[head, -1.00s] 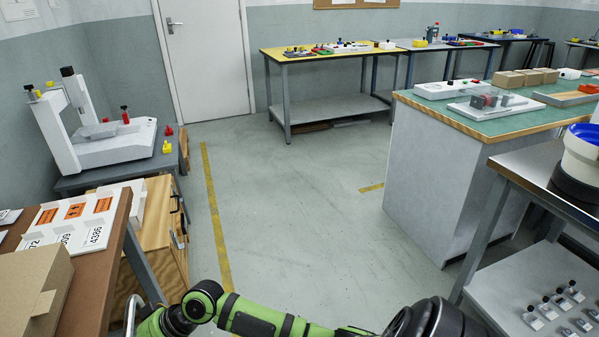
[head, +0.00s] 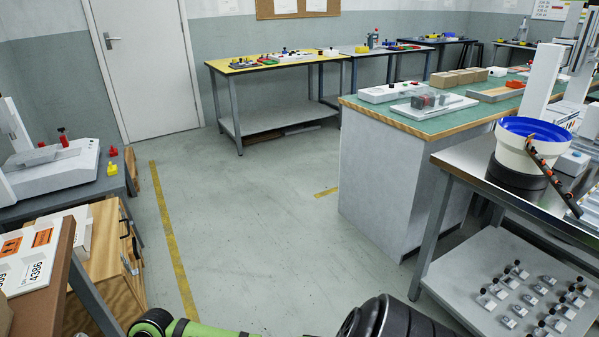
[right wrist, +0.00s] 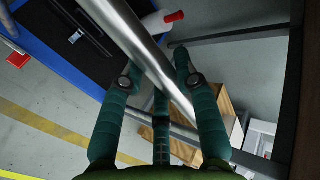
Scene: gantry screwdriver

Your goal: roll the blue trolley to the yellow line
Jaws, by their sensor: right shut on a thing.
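The blue trolley shows only in part, in the right wrist view: a blue rim (right wrist: 45,56) around a dark top at upper left. A shiny metal bar, its handle (right wrist: 125,28), runs diagonally through the view. My right gripper (right wrist: 157,65) has its dark green fingers around this bar and is shut on it. A long yellow line (head: 172,240) runs along the floor at left in the head view, and a short yellow strip (head: 326,192) lies further right. Yellow floor marking (right wrist: 60,130) also shows in the right wrist view. The trolley and both grippers are out of the head view.
Clear grey floor (head: 250,230) lies in the middle. At left stand a wooden cabinet (head: 105,265) and a brown table (head: 55,290). At right are a green-topped bench (head: 385,170) and a metal table (head: 455,150). A yellow-topped table (head: 240,68) stands at the back.

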